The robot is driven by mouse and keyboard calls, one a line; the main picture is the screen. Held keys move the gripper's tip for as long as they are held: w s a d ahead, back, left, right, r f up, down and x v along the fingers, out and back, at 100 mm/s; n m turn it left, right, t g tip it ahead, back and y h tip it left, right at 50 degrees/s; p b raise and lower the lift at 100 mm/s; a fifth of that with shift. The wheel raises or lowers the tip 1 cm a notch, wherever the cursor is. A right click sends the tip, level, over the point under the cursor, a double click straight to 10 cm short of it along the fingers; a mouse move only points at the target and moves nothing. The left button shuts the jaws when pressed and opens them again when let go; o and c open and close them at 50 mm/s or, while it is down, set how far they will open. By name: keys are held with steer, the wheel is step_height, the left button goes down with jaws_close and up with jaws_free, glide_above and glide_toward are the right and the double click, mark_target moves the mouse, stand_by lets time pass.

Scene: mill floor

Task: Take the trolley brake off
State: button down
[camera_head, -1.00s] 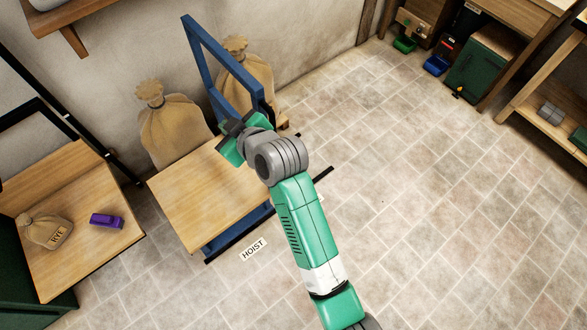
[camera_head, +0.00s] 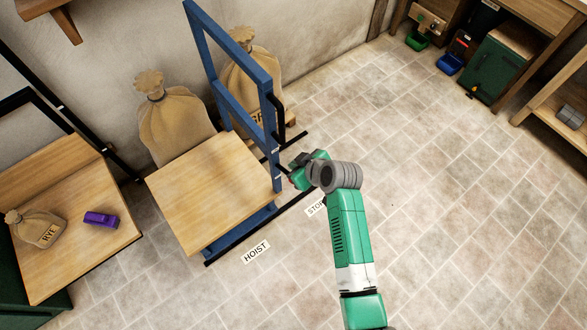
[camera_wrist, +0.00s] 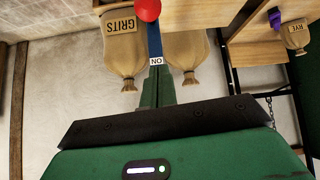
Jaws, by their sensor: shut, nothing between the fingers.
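The trolley has a wooden deck (camera_head: 205,190) and an upright blue frame (camera_head: 232,65). In the head view my gripper (camera_head: 299,168) is just right of the frame's near post, apart from the deck. In the wrist view my gripper's green fingers (camera_wrist: 157,88) are shut and empty. Beyond them a blue post carries a white tag (camera_wrist: 156,61) that reads ON upside down. A red knob (camera_wrist: 148,10), perhaps the brake's, shows above the tag at the top edge. Whether my fingers touch the trolley I cannot tell.
Sacks (camera_head: 172,118) stand against the wall behind the trolley. A bench (camera_head: 85,245) at left holds a rye sack (camera_head: 38,230) and a purple object (camera_head: 101,219). Floor labels read HOIST (camera_head: 256,251) and STOP (camera_head: 315,208), the latter partly covered. The floor at right is clear.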

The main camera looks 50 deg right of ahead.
steer(key=b, duration=0.3)
glide_above(286, 172)
step_height(286, 172, down, 7)
steer(key=shift+s+a+f+p, duration=0.2)
steer(key=shift+s+f, duration=0.1)
steer(key=shift+s, duration=0.35)
steer(key=shift+s+a+f+p, duration=0.15)
steer(key=shift+s+f, duration=0.1)
steer(key=shift+s, duration=0.45)
steer(key=shift+f, duration=0.15)
